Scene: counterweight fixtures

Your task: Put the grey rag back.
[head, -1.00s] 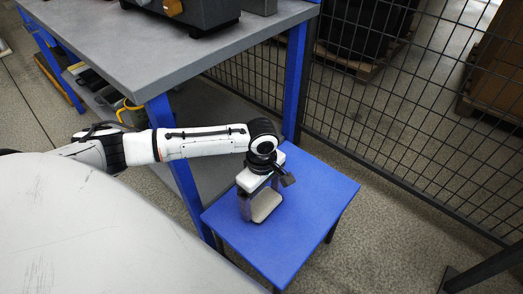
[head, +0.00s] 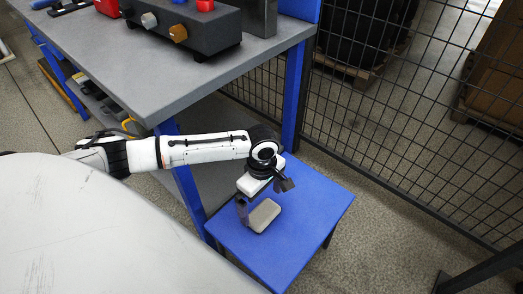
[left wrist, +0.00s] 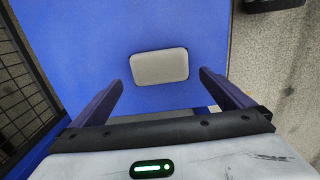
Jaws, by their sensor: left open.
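The grey rag (head: 264,215) is a small, pale, rounded rectangle lying flat on the blue table (head: 312,208). It also shows in the left wrist view (left wrist: 159,67), whole and with blue surface all around it. My left gripper (head: 257,203) is above the table beside the rag and partly overlaps it in the head view. In the left wrist view its two fingers (left wrist: 160,82) are spread wide and empty, with the rag beyond and between their tips. The fingers do not touch the rag there. My right gripper is in neither view.
A grey workbench (head: 175,75) with blue legs stands behind and to the left, with a dark control box (head: 190,27) on it. A black mesh fence (head: 400,120) runs along the right. The blue table's right part is bare.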

